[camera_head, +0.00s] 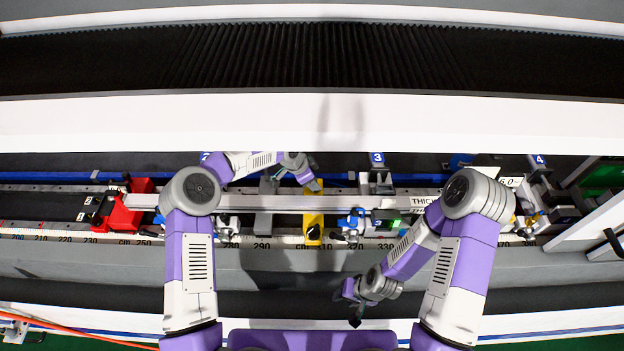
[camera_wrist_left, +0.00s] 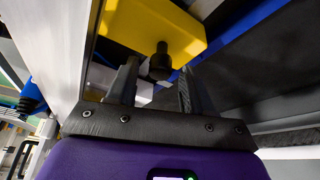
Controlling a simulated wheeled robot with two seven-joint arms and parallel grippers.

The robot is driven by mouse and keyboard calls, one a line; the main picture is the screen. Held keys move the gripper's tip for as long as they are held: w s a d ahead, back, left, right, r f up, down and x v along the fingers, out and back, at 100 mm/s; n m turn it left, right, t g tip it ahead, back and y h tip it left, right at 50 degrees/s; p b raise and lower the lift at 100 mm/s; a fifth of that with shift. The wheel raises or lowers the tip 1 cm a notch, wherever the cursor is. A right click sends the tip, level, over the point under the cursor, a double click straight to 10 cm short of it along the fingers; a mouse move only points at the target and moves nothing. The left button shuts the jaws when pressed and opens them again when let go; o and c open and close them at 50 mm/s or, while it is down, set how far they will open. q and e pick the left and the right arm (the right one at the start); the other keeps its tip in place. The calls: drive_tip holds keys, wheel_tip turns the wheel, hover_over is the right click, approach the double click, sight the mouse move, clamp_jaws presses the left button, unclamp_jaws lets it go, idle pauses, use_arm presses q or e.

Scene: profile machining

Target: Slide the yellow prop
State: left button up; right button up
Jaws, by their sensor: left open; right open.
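The yellow prop (camera_head: 313,213) is a narrow block lying across the rail near the 300 mark, under the long silver profile (camera_head: 270,202). A dark knob sits on its front end in the head view. My left gripper (camera_head: 314,185) is behind the profile, at the prop's rear end. In the left wrist view the yellow prop (camera_wrist_left: 150,24) fills the top, with a black knob (camera_wrist_left: 160,62) appearing between the tips of my open left gripper (camera_wrist_left: 157,78). I cannot tell whether they touch. My right gripper (camera_head: 350,303) is open and empty in front of the rail.
A red clamp (camera_head: 125,212) stands at the left of the rail. A ruled scale (camera_head: 190,237) runs along the front. The grey strip (camera_head: 290,268) before it is clear.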

use_arm(q)
drive_tip(key=shift+f, duration=0.2)
drive_tip(key=shift+c, duration=0.3)
clamp_jaws()
